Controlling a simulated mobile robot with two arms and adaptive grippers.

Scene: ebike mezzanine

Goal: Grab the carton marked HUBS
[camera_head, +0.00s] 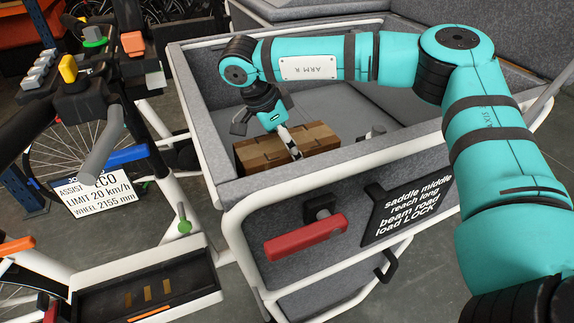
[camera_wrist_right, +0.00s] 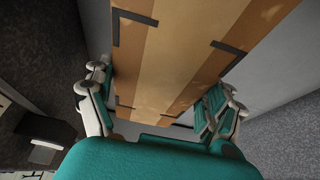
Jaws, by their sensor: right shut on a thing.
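A brown carton (camera_head: 316,136) with lighter bands lies inside the grey padded cargo box (camera_head: 196,82), close to its near left wall. No HUBS marking is readable on it. My right gripper (camera_head: 290,146) reaches down onto the carton from above and is shut on it. In the right wrist view the carton (camera_wrist_right: 185,50), with dark corner marks, runs between the two fingers (camera_wrist_right: 155,105) and away from the palm. The carton's underside and lower sides are hidden. My left gripper is not in view.
The cargo box's white-framed rim surrounds the carton. A small grey object (camera_head: 372,133) sits right of it inside the box. A red handle (camera_head: 306,237) and a dark text plate (camera_head: 408,209) are on the front. Bike handlebars (camera_head: 85,75) and a display sign (camera_head: 97,193) stand left.

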